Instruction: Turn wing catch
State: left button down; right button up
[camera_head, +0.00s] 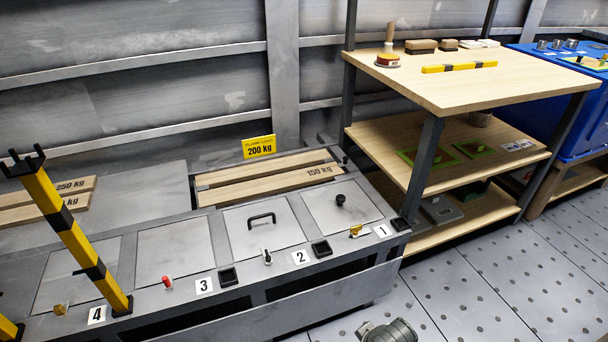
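A grey bench holds a row of square lids, each with a small catch at its front edge. By label 1 is a yellow wing-shaped catch (355,231). By label 2 is a dark and silver catch (267,257), by label 3 a red catch (167,282), and by label 4 a brass-coloured block catch (61,309). The lid by label 1 (335,215) has a round black knob (340,199); the lid by label 2 (262,232) has a black bar handle (262,219). All these lids look closed. Neither gripper's fingers show in the head view.
A dark rounded part, apparently mine, shows at the bottom edge. A yellow-black forked post (70,235) stands at the left of the bench. Wooden planks (265,178) lie behind the lids. A wooden shelf unit (470,85) stands right. Perforated floor (500,280) is clear.

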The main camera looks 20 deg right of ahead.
aim_at(356, 231)
jog(key=z, duration=1.15)
jog(key=k+l, duration=0.05)
jog(key=l, duration=0.05)
